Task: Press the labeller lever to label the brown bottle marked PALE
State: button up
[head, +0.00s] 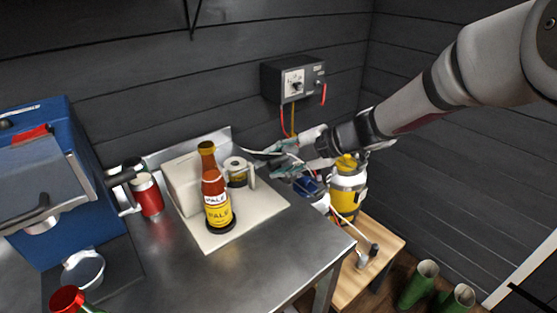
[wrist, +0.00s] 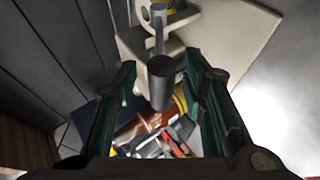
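The brown bottle marked PALE (head: 213,187) stands upright on the labeller, with a white band and a yellow label on it. The labeller (head: 262,209) has a cream base plate, a block behind the bottle and a roll (head: 237,170) to its right. My gripper (head: 268,162) is just right of the roll, its fingers apart. In the wrist view, the open fingers (wrist: 160,112) stand either side of a dark cylindrical knob on a grey rod, which looks like the lever (wrist: 160,80). I cannot tell whether they touch it. In the head view, the lever's end is hard to make out.
A grey control box (head: 293,80) hangs on the wall behind. A yellow-and-white canister (head: 347,190) stands right, on a wooden stand.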

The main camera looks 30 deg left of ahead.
jog(key=s+v, duration=0.1)
jog(key=v, duration=1)
jog(key=shift+w+d+r, duration=0.25)
jog(key=shift+w+d, duration=0.1)
jog(key=shift+w, duration=0.15)
